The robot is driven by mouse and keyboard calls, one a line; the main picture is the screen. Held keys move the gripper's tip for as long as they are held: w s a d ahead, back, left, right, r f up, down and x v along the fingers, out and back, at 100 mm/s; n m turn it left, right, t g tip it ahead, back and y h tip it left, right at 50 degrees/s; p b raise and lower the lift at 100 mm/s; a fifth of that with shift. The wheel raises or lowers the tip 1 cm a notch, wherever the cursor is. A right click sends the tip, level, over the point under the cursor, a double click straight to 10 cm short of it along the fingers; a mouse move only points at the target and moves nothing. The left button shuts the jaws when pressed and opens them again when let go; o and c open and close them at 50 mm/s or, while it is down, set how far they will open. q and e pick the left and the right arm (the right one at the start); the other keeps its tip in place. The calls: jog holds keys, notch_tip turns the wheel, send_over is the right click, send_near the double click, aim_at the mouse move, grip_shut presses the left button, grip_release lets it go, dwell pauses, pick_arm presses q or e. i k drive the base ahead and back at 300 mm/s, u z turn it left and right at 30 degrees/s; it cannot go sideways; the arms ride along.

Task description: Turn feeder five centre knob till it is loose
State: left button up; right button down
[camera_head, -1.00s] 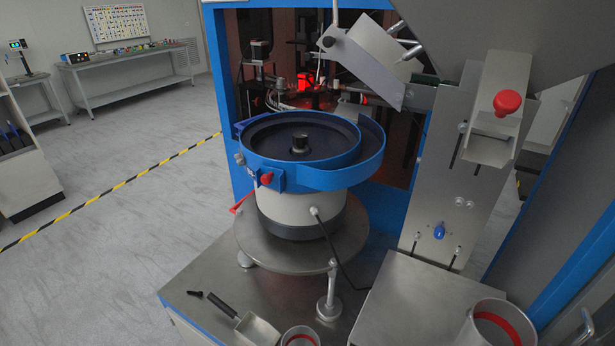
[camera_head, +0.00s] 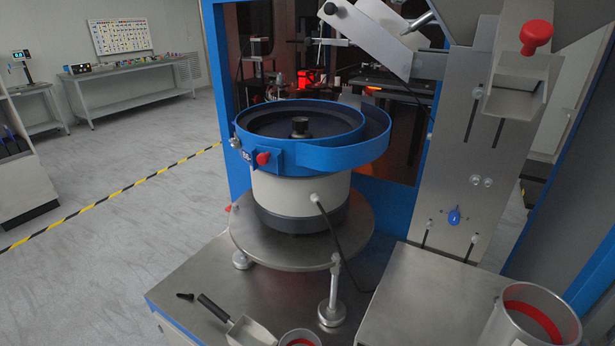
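The feeder is a blue round bowl (camera_head: 330,157) on a white and dark grey drum base (camera_head: 300,200). Its centre knob (camera_head: 299,127) is a small dark cylinder standing upright in the middle of the dark bowl floor. A red knob (camera_head: 263,158) sits on the bowl's front left side. Neither of my grippers is in view, and nothing touches the centre knob. Whether the knob is tight or loose cannot be seen.
The feeder stands on a round steel plate (camera_head: 270,250) with legs. A scoop (camera_head: 240,328), a cup (camera_head: 299,338) and a larger red-lined container (camera_head: 535,320) are in front. A steel chute (camera_head: 372,38) overhangs behind the bowl. Open floor lies left.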

aim_at(299, 124)
jog(key=k, duration=1)
jog(key=u, duration=1.1)
jog(key=i, duration=1.3)
jog(key=z, duration=1.6)
